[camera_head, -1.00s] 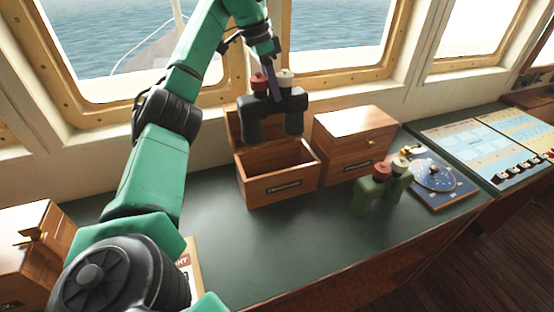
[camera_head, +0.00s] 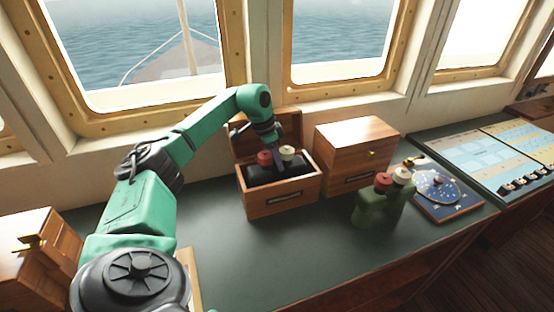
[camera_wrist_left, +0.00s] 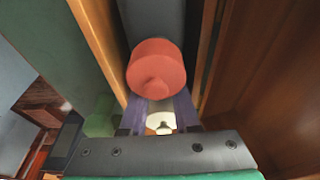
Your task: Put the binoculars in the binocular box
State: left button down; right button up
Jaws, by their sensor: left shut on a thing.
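The black binoculars (camera_head: 262,173), with one red and one cream eyepiece, sit upright and low inside the open wooden box (camera_head: 284,200). Their lower part is hidden by the box's front wall. My left gripper (camera_head: 276,148) reaches down over the box from behind and is shut on the binoculars between the two eyepieces. In the left wrist view the red eyepiece (camera_wrist_left: 157,66) is in front of the fingers (camera_wrist_left: 160,112), with box walls on both sides. My right gripper is not in view.
A closed wooden box (camera_head: 357,150) stands right of the open one. Green binoculars (camera_head: 378,206) stand in front of it, near a blue chart plate (camera_head: 440,190). Another wooden box (camera_head: 40,255) is at the left. The green counter's (camera_head: 270,255) front middle is clear.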

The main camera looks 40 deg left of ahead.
pick_arm(q)
jog(key=shift+r, duration=0.1)
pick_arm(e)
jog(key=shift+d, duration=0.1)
pick_arm(q)
jog(key=c, duration=0.8)
grip_release()
jog(key=shift+o, duration=0.8)
jog(key=shift+d, duration=0.1)
jog(key=shift+s, duration=0.1)
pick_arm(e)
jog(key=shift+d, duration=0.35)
pick_arm(q)
jog(key=b+v, duration=0.1)
jog(key=v, duration=1.1)
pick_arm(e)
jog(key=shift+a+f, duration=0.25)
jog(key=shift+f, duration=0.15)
